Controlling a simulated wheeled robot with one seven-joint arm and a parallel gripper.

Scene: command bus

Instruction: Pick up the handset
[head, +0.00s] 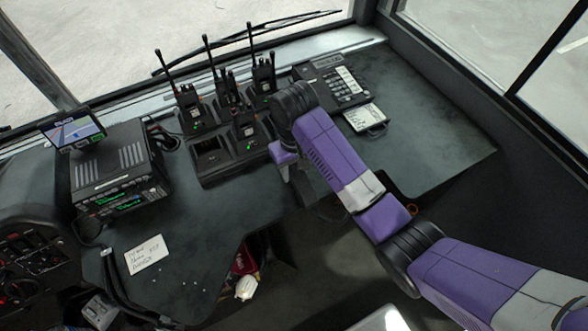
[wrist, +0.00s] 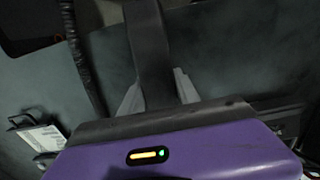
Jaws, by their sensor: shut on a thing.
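The handset (wrist: 148,45) is a long dark grey bar in the wrist view, running up from between the fingers of my gripper (wrist: 157,92). The two pale grey fingers are shut on it, one on each side. Its far end runs out of the top of the wrist view. In the head view, my gripper (head: 287,168) is at the front of the dash, right of the radio charger. The fingertips are mostly hidden there by my wrist, and the handset cannot be clearly made out. The desk phone base (head: 345,84) lies behind my arm.
A coiled cord (wrist: 84,55) runs beside the handset. Several radios with antennas stand in a charger (head: 218,172). A small clipboard (head: 364,117) lies near the phone. A radio console (head: 108,165) and a note (head: 146,254) are at left. The dash at right is clear.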

